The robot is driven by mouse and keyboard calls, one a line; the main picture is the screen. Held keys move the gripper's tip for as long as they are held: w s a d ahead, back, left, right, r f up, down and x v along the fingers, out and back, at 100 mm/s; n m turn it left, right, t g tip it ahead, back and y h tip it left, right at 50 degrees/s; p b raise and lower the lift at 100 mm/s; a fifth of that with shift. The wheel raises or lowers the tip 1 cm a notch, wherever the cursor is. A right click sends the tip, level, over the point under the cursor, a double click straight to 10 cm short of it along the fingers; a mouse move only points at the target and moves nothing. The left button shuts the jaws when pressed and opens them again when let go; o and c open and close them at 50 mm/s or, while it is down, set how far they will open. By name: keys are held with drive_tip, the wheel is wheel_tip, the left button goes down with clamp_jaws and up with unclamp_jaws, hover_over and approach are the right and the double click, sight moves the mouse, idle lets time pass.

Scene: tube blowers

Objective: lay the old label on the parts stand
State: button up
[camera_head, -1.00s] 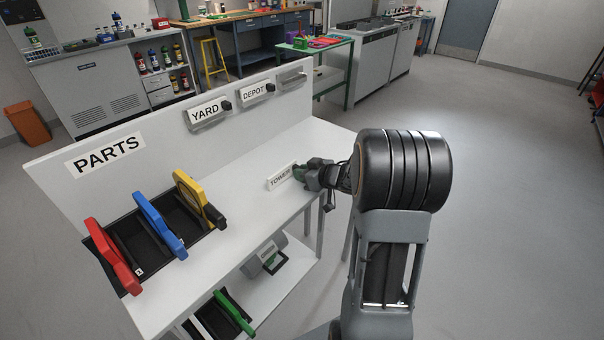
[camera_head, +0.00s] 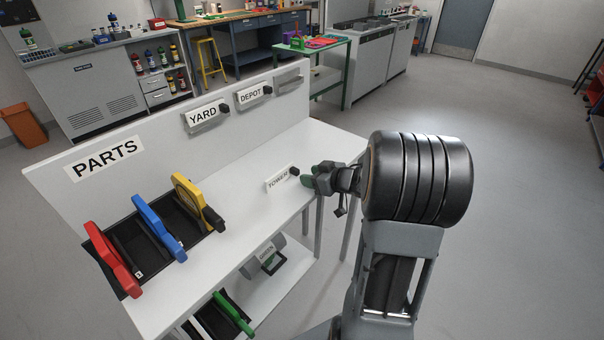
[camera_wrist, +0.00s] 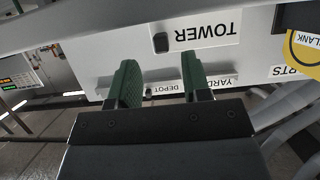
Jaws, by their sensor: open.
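The white TOWER label (camera_head: 279,182) with its black knob lies on the white top of the parts stand (camera_head: 245,190), near its front right edge. In the wrist view the TOWER label (camera_wrist: 207,31) shows upside down, beyond the fingertips, with its knob clear of them. My gripper (camera_head: 306,181) is open and empty, just right of the label and apart from it. Its green fingers also show spread in the wrist view (camera_wrist: 160,80).
YARD (camera_head: 203,115) and DEPOT (camera_head: 251,95) labels sit in holders on the back panel, beside an empty holder (camera_head: 289,79). Red (camera_head: 112,260), blue (camera_head: 160,228) and yellow (camera_head: 197,202) handled pieces stand in a black rack at left. Open floor lies at right.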

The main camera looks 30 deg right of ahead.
drive_tip(key=s+d+r+m+g+h+p, duration=0.1)
drive_tip(key=s+r+m+h, duration=0.4)
drive_tip(key=r+h, duration=0.3)
drive_tip(key=s+a+f+g+y, duration=0.1)
drive_tip(key=s+a+f+g, duration=0.1)
drive_tip(key=s+a+g, duration=0.2)
drive_tip(key=s+a+f+g+y, duration=0.1)
drive_tip(key=s+a+g, duration=0.3)
drive_tip(key=s+a, duration=0.5)
drive_tip(key=shift+s+a+f+y, duration=0.3)
drive_tip(key=shift+a+f, duration=0.4)
drive_tip(key=shift+f, duration=0.05)
wheel_tip(320, 180, up, 10)
drive_tip(key=p, duration=0.9)
